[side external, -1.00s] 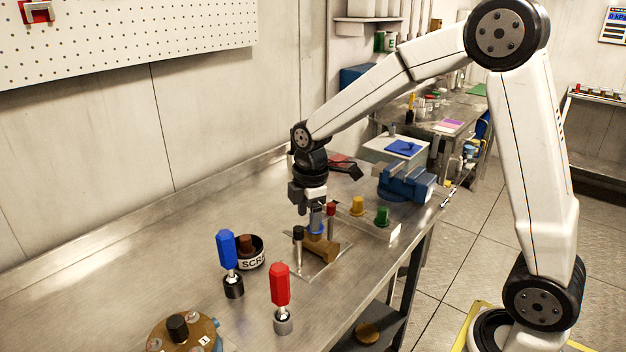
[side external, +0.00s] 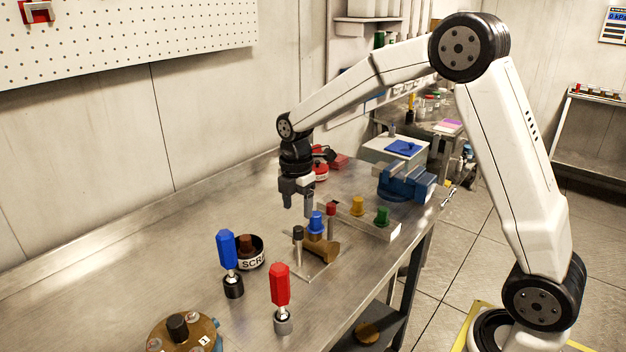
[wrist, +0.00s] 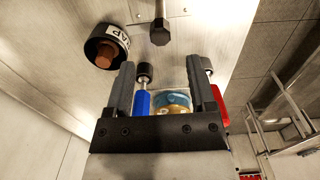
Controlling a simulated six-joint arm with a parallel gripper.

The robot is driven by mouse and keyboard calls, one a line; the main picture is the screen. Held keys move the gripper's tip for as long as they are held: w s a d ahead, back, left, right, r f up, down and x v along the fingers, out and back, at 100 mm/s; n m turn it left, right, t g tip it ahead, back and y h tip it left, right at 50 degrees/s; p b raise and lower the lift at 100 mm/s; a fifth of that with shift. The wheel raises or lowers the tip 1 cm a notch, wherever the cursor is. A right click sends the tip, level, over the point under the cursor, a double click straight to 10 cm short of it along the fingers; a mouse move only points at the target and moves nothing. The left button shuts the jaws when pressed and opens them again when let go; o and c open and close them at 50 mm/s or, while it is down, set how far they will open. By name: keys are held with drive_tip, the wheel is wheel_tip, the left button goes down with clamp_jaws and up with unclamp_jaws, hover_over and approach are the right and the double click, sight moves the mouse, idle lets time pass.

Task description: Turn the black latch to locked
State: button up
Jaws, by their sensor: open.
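The black latch (side external: 298,233), which I take to be the black-topped upright post, stands on the metal plate beside the brown fitting (side external: 325,251). In the wrist view, a black knob on a grey stem (wrist: 160,34) shows beyond the fingertips; it looks like the same part. A blue cap (side external: 316,224) sits on the brown fitting. My gripper (side external: 298,206) is open and empty, pointing down above and behind the latch, apart from it. Its two fingers also show spread in the wrist view (wrist: 160,65). Whether the latch is locked cannot be read.
A red-topped post (side external: 331,209) and a block with yellow (side external: 357,206) and green (side external: 382,216) caps stand to the right. A scrap bowl (side external: 250,262), blue-handled tool (side external: 228,250) and red-handled tool (side external: 280,285) stand in front. The bench's left side (side external: 130,265) is clear.

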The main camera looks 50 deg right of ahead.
sight(298, 228)
drive_tip(key=shift+f, duration=3.05)
clamp_jaws()
